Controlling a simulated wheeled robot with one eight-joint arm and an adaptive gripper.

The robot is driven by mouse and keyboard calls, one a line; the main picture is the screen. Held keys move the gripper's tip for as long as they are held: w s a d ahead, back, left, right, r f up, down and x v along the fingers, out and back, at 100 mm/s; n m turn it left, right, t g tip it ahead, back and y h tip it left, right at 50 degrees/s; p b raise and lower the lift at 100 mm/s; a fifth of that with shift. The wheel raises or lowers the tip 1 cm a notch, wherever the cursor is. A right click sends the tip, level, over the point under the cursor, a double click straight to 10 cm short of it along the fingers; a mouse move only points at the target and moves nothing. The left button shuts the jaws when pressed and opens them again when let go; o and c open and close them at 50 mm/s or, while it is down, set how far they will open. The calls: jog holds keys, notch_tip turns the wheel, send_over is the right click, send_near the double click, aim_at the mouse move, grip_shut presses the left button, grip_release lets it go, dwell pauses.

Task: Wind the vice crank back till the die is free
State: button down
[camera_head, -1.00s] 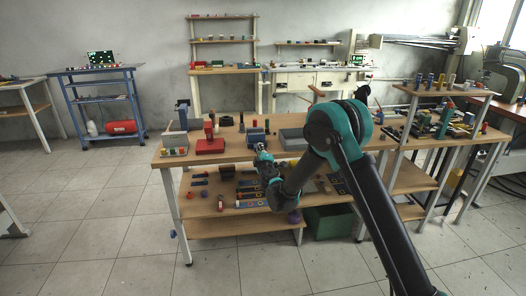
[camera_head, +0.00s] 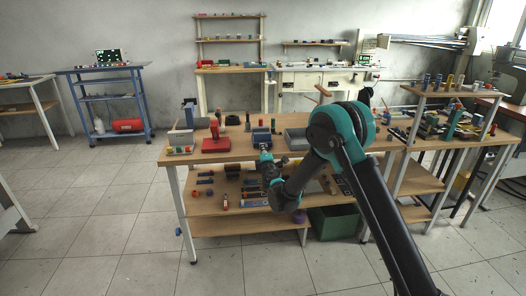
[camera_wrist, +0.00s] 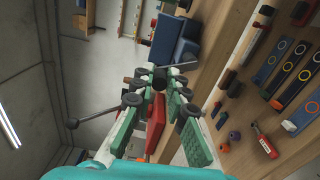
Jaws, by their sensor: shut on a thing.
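The blue vice (camera_head: 261,137) stands at the front edge of the middle bench's top; its blue body also shows in the wrist view (camera_wrist: 174,40). My gripper (camera_head: 264,156) is just in front of it and below the bench top's edge. In the wrist view my gripper (camera_wrist: 159,82) has its green-padded fingers closed around the dark middle of the crank. The grip itself is partly hidden by the fingers. I cannot make out the die or the jaw gap.
A red block-like fixture (camera_head: 216,144) stands left of the vice, and a grey tray (camera_head: 297,139) right of it. A lower shelf (camera_head: 240,222) holds several small parts under my gripper. A green bin (camera_head: 332,222) is beneath.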

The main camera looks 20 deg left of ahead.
jog(key=c, duration=1.5)
grip_release()
jog(key=shift+s, duration=0.15)
jog(key=v, duration=1.1)
jog(key=shift+s+d, duration=0.2)
jog(key=shift+s, duration=0.15)
